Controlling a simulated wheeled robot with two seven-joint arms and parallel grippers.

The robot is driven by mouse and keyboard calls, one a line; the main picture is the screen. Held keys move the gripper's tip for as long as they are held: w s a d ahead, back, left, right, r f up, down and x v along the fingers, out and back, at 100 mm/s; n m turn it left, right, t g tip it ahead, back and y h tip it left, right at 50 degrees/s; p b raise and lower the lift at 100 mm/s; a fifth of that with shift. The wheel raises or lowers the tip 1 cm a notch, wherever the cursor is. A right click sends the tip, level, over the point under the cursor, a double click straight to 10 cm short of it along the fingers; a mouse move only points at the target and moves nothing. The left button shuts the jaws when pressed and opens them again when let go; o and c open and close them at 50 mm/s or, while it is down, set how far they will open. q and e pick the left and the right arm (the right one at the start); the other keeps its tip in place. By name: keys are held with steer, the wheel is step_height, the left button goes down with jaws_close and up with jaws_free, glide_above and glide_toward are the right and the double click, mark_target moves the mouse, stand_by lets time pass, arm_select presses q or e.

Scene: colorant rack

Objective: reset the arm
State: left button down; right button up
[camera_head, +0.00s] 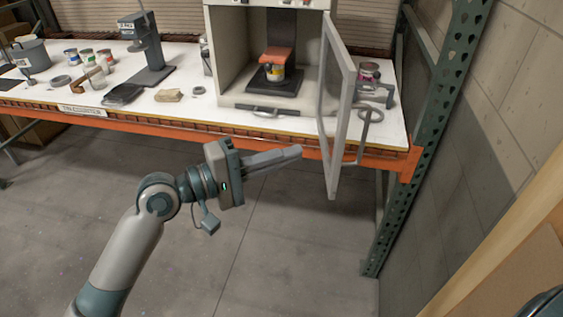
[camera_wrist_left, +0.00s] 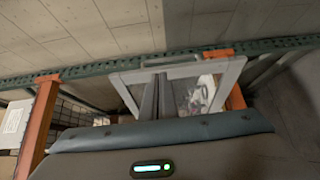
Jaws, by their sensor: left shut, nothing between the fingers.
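My left gripper (camera_head: 290,155) is in front of the rack bench, over the floor and left of the open cabinet door. Its fingers are together and empty, pointing right. In the left wrist view the closed fingers (camera_wrist_left: 155,98) show against the door frame (camera_wrist_left: 185,70). My right gripper is not in either view.
A white cabinet (camera_head: 228,55) stands on the white bench top (camera_head: 190,90). Its door (camera_head: 338,110) is swung open past the bench edge, near my left gripper. A can (camera_head: 273,73) sits inside the cabinet. A green rack post (camera_head: 425,140) stands at the right. The floor (camera_head: 290,260) is clear.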

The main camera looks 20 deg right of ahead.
arm_select(q)
steer(key=shift+a, duration=0.5)
